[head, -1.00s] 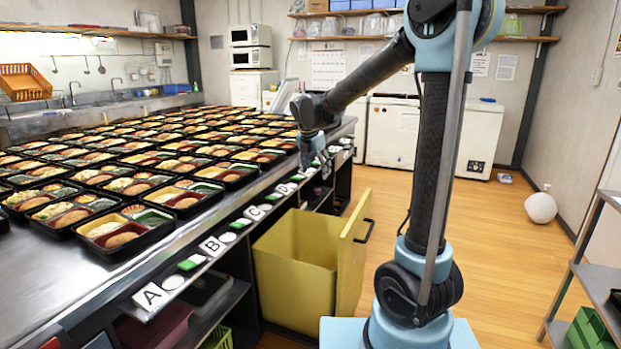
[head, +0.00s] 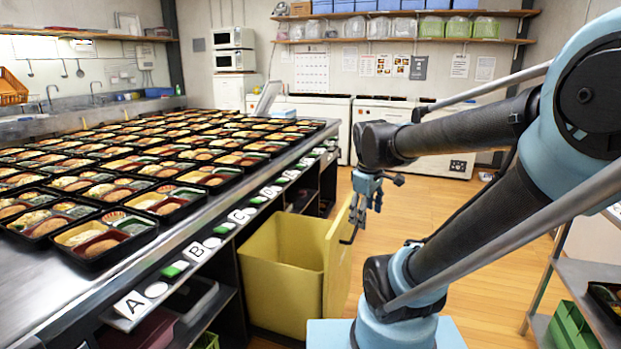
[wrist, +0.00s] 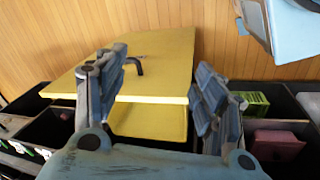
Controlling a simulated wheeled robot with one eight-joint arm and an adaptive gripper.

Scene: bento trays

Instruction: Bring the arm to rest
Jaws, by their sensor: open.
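My gripper (head: 367,190) hangs in the air over the floor side of the yellow bin, to the right of the long counter. Its two fingers are apart and nothing is between them; the wrist view shows the same open fingers (wrist: 156,100). My arm is bent, with the elbow at the right of the head view and the forearm reaching left. The yellow bin (head: 282,283) stands open below the counter edge. Its yellow front panel (head: 338,265) with a dark handle is pulled out; it also shows in the wrist view (wrist: 150,62), beyond the fingers.
The steel counter (head: 30,280) is covered with filled bento trays, with lettered cards along its edge. A metal rack (head: 540,300) with a green crate (head: 575,328) stands at the right. White chest freezers (head: 420,140) line the back. Wooden floor is free between.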

